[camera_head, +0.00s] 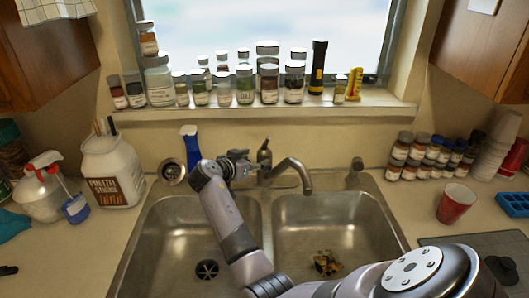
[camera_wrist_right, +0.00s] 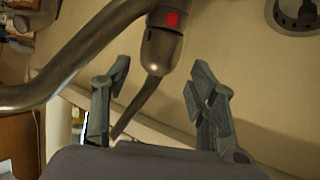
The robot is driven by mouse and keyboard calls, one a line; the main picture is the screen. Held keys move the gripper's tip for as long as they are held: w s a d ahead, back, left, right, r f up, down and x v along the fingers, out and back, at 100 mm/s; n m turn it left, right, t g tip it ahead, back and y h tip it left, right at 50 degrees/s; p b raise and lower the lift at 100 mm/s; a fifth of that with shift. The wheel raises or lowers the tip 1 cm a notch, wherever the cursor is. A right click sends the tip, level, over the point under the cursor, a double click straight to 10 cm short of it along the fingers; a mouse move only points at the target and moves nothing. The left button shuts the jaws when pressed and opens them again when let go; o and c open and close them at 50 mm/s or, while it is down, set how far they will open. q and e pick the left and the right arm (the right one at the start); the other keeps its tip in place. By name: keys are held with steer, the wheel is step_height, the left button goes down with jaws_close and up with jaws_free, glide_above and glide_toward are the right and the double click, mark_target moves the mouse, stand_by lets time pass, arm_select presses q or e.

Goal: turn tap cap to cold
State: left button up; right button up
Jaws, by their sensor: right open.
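The metal tap (camera_head: 292,170) stands behind the double sink, with its curved spout reaching to the right. Its cap (camera_head: 264,155) is at the top of the tap body. In the right wrist view the cap (camera_wrist_right: 163,48) has a red mark on it, and a thin lever (camera_wrist_right: 137,105) sticks out from it between my fingers. My right gripper (camera_head: 250,168) is just left of the cap. In the right wrist view my right gripper (camera_wrist_right: 157,95) is open, with one finger on each side of the lever and a visible gap to each. My left gripper is not in view.
Jars line the window sill (camera_head: 250,112) above the tap. The steel sink (camera_head: 345,225) lies below, with a small colourful object (camera_head: 325,262) in its right basin. A red cup (camera_head: 456,204) is at right.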

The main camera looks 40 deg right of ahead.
mark_target(263, 158)
steer(key=p+x, duration=0.1)
steer(key=x, duration=0.6)
steer(key=shift+w+d+f+p, duration=0.1)
steer(key=shift+d+f+p, duration=0.05)
steer(key=shift+d+p, duration=0.15)
steer(key=c, duration=0.9)
steer(key=n+t+p, duration=0.1)
steer(key=n+t+y+p, duration=0.1)
steer(key=shift+s+n+t, duration=0.2)
steer(key=shift+n+t, duration=0.1)
steer(key=shift+t, duration=0.1)
steer(key=shift+n+t+y+p, duration=0.4)
steer(key=shift+n+t+y, duration=0.1)
steer(key=shift+n+t, duration=0.15)
steer(key=shift+w+n, duration=0.15)
steer(key=shift+n, duration=0.1)
steer(key=o, duration=0.9)
